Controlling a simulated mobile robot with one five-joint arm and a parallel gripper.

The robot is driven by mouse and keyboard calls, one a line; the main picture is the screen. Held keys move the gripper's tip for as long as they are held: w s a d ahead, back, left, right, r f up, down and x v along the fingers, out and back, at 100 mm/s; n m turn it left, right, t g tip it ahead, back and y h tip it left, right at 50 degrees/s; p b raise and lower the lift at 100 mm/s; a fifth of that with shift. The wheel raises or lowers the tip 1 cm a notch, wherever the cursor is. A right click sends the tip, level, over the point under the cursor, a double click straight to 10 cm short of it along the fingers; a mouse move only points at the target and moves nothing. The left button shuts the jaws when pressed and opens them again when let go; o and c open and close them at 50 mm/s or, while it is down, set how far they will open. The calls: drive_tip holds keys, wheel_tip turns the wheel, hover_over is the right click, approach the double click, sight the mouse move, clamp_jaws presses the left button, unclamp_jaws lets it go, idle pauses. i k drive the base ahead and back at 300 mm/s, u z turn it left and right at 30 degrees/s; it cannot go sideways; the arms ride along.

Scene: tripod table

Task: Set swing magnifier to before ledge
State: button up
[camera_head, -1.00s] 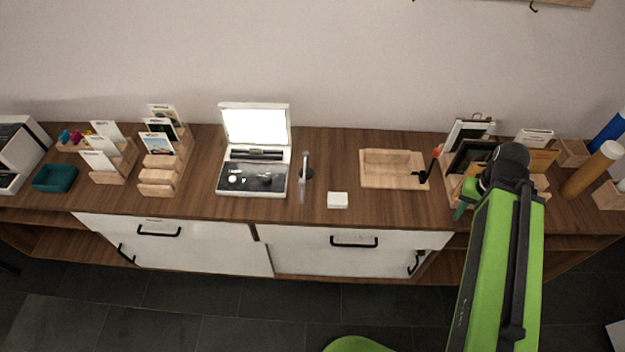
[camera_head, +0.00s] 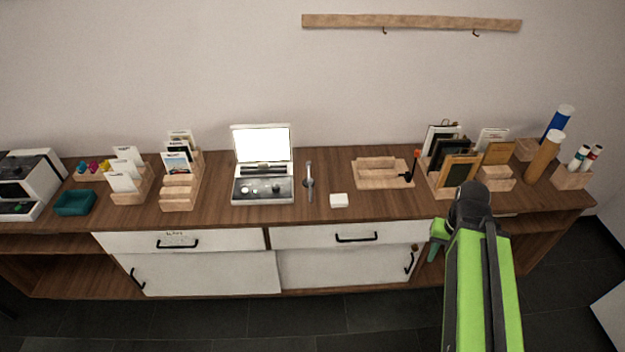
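I cannot surely tell which thing is the swing magnifier. A slim silver upright piece with a small dark round part (camera_head: 309,180) stands on the counter right of the open white case. A small black piece with an orange-red tip (camera_head: 409,172) is at the right end of a light wooden tray with a raised back (camera_head: 372,182), which may be the ledge. My green arm reaches up at the lower right. The dark green end that seems to be my gripper (camera_head: 437,240) is in front of the counter's right part, apart from these things. Its fingers cannot be made out.
The wooden counter (camera_head: 330,218) also bears an open white case (camera_head: 262,190), a white block (camera_head: 339,200), card holders (camera_head: 180,190), a teal tray (camera_head: 75,203), frames (camera_head: 458,170) and tubes (camera_head: 545,155). A hook rail (camera_head: 410,22) is on the wall.

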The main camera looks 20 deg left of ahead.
sight(307, 164)
drive_tip(key=u, duration=1)
drive_tip(key=i, duration=1)
drive_tip(key=z, duration=0.1)
drive_tip(key=k, duration=1)
drive_tip(key=u, duration=1.05)
drive_tip(key=i, duration=0.7)
drive_tip(key=u, duration=0.1)
